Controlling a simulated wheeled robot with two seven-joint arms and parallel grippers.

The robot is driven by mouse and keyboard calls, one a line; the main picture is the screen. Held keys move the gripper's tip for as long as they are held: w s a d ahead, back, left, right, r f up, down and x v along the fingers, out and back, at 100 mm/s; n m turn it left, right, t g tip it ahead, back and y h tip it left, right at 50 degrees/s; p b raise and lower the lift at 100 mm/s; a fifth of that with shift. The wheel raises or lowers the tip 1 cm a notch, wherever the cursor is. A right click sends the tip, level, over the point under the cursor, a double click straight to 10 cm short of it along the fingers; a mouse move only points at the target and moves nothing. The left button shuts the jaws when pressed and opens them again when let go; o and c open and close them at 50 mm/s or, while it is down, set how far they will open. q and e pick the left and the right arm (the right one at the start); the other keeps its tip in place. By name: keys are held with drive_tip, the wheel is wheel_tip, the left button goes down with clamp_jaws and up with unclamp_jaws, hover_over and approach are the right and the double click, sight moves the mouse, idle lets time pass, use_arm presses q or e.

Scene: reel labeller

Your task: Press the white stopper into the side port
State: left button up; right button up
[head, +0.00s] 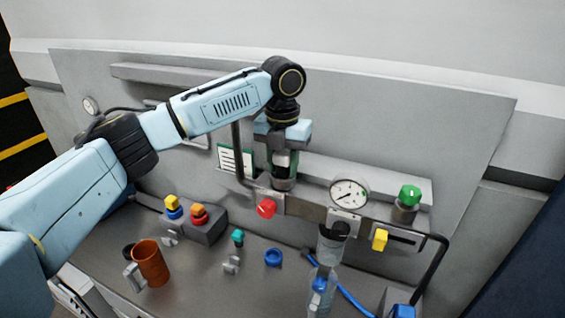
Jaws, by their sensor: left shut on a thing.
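My left gripper (283,180) points down in front of the grey back panel, above the ledge and left of the gauge. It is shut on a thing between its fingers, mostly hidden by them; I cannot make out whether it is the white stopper. No white stopper shows clearly elsewhere. I cannot pick out the side port with certainty. A red knob (266,208) sits on the rail just below and left of the gripper. My right gripper is not in view.
A round gauge (348,193), a green knob (410,194) and a yellow block (380,240) lie to the right. A clear bottle (322,290) stands at the front. An orange mug (151,263), a blue ring (273,257) and a button box (205,223) occupy the bench. A black tube rail (438,262) curves at right.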

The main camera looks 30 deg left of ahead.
use_arm(q)
drive_tip(key=shift+s+f, duration=0.1)
drive_tip(key=shift+f, duration=0.3)
drive_tip(key=o, duration=0.8)
drive_tip(key=shift+d, duration=0.1)
drive_tip(key=shift+c, duration=0.2)
drive_tip(key=shift+o, duration=1.4)
drive_tip(key=shift+d, duration=0.2)
drive_tip(key=shift+a, duration=0.3)
drive_tip(key=shift+a+r, duration=0.1)
drive_tip(key=shift+r, duration=0.4)
drive_tip(key=r, duration=1.2)
drive_tip(key=shift+d+b, duration=0.4)
drive_tip(key=shift+d+r, duration=0.15)
drive_tip(key=shift+r, duration=0.45)
